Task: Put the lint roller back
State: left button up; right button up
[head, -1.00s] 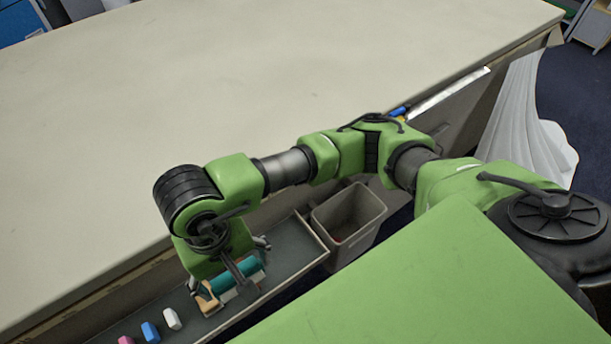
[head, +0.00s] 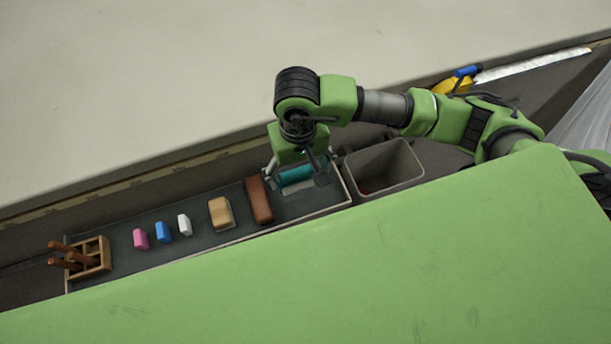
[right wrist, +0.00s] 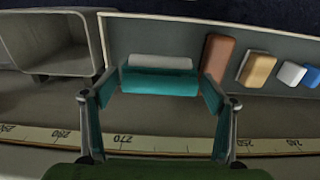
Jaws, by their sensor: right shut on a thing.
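The lint roller (head: 296,175), a teal cylinder with a pale part along one side, is at the right end of a long dark tray (head: 240,238) in the head view. My right gripper (head: 296,179) points down over it, one finger at each end. In the right wrist view the teal roller (right wrist: 158,82) spans the gap between the fingers of my right gripper (right wrist: 155,92), which is shut on it. The pale part (right wrist: 160,62) shows just behind it. Whether the roller touches the tray floor is hard to tell. My left gripper is not in view.
The tray also holds a brown block (head: 259,200), a tan brush (head: 220,213), white, blue and pink small blocks, and a wooden rack (head: 88,258) with brown handles. A grey bin (head: 383,165) stands right of the tray. The cloth table (head: 150,80) is bare.

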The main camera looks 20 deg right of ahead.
aim_at(305, 177)
jog(key=shift+w+d+f, duration=0.15)
jog(key=shift+f, duration=0.15)
jog(key=f, duration=0.1)
jog(key=d+f+b, duration=0.1)
jog(key=f, duration=0.1)
jog(key=w+f, duration=0.1)
jog(key=shift+d+f+b, duration=0.15)
jog(key=shift+f+b, duration=0.05)
jog(key=shift+b, duration=0.15)
jog(key=shift+f, duration=0.15)
jog(key=shift+f, duration=0.15)
jog(key=o, duration=1)
